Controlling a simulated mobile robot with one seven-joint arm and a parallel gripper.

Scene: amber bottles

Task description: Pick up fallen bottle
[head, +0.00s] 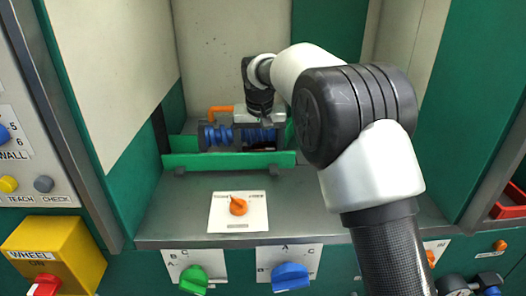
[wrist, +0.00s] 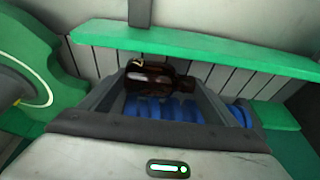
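A dark amber bottle (wrist: 150,77) lies on its side in the wrist view, its neck toward the right. Blue rollers (wrist: 165,108) show just below it in that view. My gripper (wrist: 158,90) is open, with a dark finger on each side and the bottle at the gap between the tips. I cannot tell whether either finger touches it. In the head view my gripper (head: 263,118) is low inside the recess, over the blue rollers (head: 220,135). A dark shape (head: 262,146) beside the rollers may be the bottle, largely hidden there.
A green rail (head: 230,160) runs along the front of the rollers; a green bar (wrist: 190,43) crosses the wrist view beyond the bottle. Recess walls stand close on both sides. A ledge with an orange knob (head: 238,206) lies in front. A green rounded part (wrist: 35,55) stands at left.

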